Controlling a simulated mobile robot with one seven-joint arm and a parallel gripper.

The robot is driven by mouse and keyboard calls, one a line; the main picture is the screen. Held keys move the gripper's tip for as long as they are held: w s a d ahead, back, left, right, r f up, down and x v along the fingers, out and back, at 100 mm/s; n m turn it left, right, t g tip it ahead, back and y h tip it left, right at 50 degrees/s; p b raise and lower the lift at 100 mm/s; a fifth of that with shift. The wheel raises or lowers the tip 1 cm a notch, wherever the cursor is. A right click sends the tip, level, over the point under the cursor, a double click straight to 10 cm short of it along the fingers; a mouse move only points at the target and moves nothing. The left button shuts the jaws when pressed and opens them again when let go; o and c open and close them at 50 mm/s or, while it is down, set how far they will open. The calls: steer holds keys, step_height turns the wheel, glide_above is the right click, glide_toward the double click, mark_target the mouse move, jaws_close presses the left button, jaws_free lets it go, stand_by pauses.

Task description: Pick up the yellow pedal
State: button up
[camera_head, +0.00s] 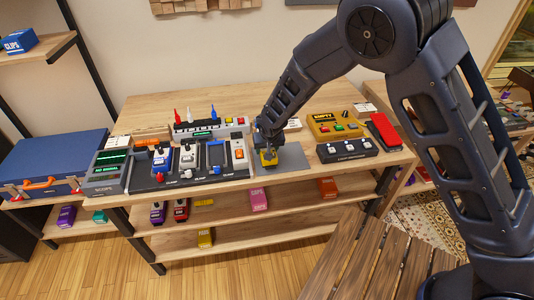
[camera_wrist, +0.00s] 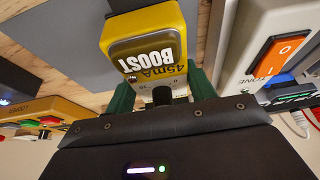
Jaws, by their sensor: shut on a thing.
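The yellow pedal (camera_wrist: 145,45), with "BOOST" lettering, sits between the two green fingers of my gripper (camera_wrist: 160,95) in the wrist view. My gripper is shut on it. In the head view my gripper (camera_head: 268,145) points down at the table, and the yellow pedal (camera_head: 269,158) shows under it, over the grey mat (camera_head: 292,158). I cannot tell whether the pedal touches the mat or hangs just above it. The fingertips are partly hidden by the arm in the head view.
The wooden table (camera_head: 150,105) holds a black pedalboard (camera_head: 150,182) with several pedals to the left of my gripper. A black multi-button unit (camera_head: 347,150), a larger yellow unit (camera_head: 335,125) and a red pedal (camera_head: 384,131) stand to the right. Lower shelves hold more pedals.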

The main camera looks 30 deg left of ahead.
step_height(320, 180, up, 16)
steer(key=r, duration=0.1)
steer(key=s+a+f, duration=0.4)
steer(key=s+a, duration=0.1)
steer(key=a, duration=0.4)
steer(key=s+a+f, duration=0.5)
steer(key=s+a, duration=0.1)
steer(key=a, duration=0.2)
steer(key=shift+a+f, duration=0.15)
steer(key=shift+f, duration=3.1)
steer(key=shift+f, duration=0.55)
